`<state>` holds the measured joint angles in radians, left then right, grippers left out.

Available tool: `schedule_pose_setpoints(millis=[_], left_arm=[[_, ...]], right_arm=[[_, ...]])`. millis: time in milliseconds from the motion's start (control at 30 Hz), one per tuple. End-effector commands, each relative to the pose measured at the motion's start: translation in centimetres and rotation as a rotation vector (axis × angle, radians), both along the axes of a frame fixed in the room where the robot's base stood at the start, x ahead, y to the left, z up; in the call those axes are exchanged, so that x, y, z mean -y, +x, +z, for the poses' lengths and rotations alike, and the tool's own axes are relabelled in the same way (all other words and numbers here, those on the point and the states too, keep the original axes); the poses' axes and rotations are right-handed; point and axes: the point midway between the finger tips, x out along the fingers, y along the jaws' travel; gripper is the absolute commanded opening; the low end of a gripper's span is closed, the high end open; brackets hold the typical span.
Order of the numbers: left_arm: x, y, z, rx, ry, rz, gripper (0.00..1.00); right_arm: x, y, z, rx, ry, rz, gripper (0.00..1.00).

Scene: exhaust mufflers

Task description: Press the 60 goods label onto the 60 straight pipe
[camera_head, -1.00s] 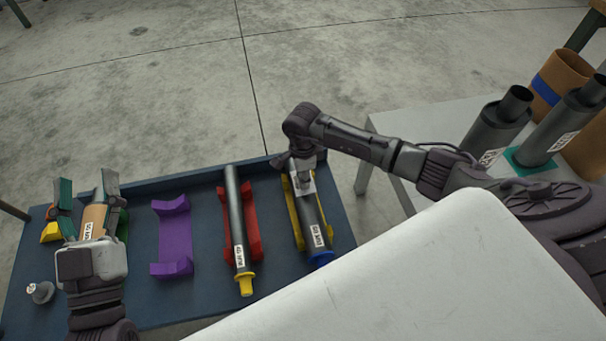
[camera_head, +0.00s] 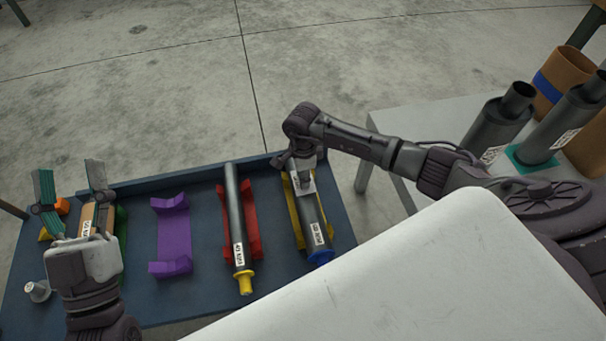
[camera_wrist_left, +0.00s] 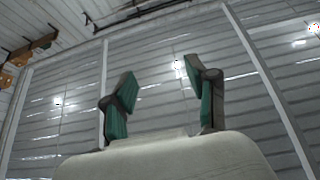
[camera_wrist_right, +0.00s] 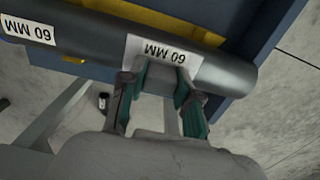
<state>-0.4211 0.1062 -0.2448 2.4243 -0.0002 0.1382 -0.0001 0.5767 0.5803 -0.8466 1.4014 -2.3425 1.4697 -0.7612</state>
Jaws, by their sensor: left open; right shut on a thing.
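The 60 straight pipe (camera_head: 315,222) is a dark tube with a blue end, lying in a yellow cradle (camera_head: 293,205) on the blue table. A printed white label (camera_head: 318,235) marks its near part; it reads 60 MM in the right wrist view (camera_wrist_right: 28,30). The white 60 goods label (camera_wrist_right: 160,50) lies against the pipe's upper side near its far end. My right gripper (camera_wrist_right: 160,70) is shut on that label, its fingertips at the label's edge and close to the pipe. My left gripper (camera_head: 71,180) is open and empty, fingers pointing up, over the table's left part.
A pipe with a yellow end (camera_head: 237,225) lies in a red cradle (camera_head: 251,225). A purple cradle (camera_head: 172,235) is empty. An orange-brown labelled piece (camera_head: 88,220) is behind the left gripper. Mufflers (camera_head: 495,125) stand on the grey table at right.

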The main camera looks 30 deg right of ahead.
Motion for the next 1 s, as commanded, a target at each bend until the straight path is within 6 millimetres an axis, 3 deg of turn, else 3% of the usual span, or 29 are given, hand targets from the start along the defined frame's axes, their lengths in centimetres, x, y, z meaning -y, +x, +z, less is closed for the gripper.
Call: schedule_pose_setpoints(millis=[1000], left_arm=[[-0.1, -1.2, 1.7, 0.118, -0.033, -0.006, 0.58]], right_arm=[[0.0, 0.0, -0.7, 0.000, 0.000, 0.000, 0.17]])
